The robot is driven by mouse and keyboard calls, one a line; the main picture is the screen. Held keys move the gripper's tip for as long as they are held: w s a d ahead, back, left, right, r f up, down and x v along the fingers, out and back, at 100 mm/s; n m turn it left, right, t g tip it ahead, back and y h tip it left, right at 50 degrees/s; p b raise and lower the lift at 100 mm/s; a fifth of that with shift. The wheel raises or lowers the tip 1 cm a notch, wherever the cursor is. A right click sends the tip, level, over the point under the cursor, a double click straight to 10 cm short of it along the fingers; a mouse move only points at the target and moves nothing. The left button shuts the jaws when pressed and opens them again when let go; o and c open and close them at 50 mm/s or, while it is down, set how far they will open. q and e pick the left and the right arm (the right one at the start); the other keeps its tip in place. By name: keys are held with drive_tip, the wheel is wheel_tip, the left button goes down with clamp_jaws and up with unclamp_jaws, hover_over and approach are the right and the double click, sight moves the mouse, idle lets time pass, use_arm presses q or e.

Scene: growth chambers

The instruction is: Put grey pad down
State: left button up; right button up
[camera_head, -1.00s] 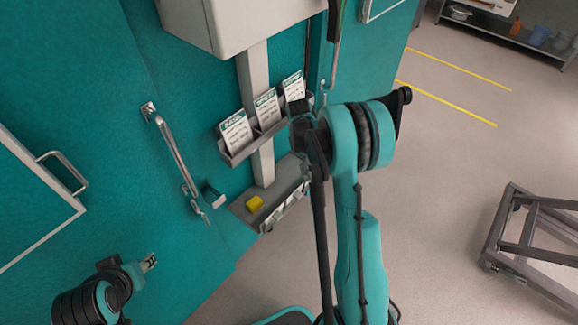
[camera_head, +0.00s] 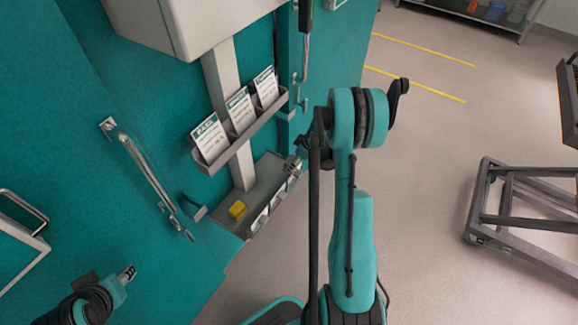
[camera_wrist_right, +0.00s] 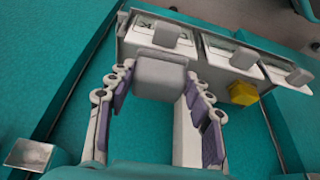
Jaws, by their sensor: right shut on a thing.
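The grey pad (camera_wrist_right: 160,76) is a flat, rounded grey block in the right wrist view. My right gripper (camera_wrist_right: 150,88) is shut on it, with a purple-lined finger on either side. In the head view my right arm hides most of the right gripper, and I cannot make out the pad. My left gripper (camera_head: 128,272) is at the lower left by the teal wall, away from the shelf; its finger opening is too small to judge.
Door handles (camera_head: 145,170) stick out at left. A metal frame (camera_head: 490,200) stands at right.

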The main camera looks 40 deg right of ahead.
drive_tip(key=w+a+f+b, duration=0.1)
drive_tip(key=w+f, duration=0.1)
drive_tip(key=w, duration=0.1)
drive_tip(key=w+a+f+b, duration=0.1)
drive_tip(key=w+f, duration=0.1)
drive_tip(key=w, duration=0.1)
drive_tip(key=w+a+f+b, duration=0.1)
drive_tip(key=w+f, duration=0.1)
drive_tip(key=w, duration=0.1)
drive_tip(key=shift+w+f, duration=0.1)
drive_tip(key=shift+f, duration=0.05)
wheel_tip(320, 180, down, 2)
drive_tip(key=shift+f+b, duration=0.25)
drive_tip(key=shift+b, duration=0.65)
drive_tip(key=shift+f, duration=0.35)
drive_tip(key=shift+a, duration=0.1)
drive_tip(key=o, duration=1)
drive_tip(key=shift+o, duration=0.2)
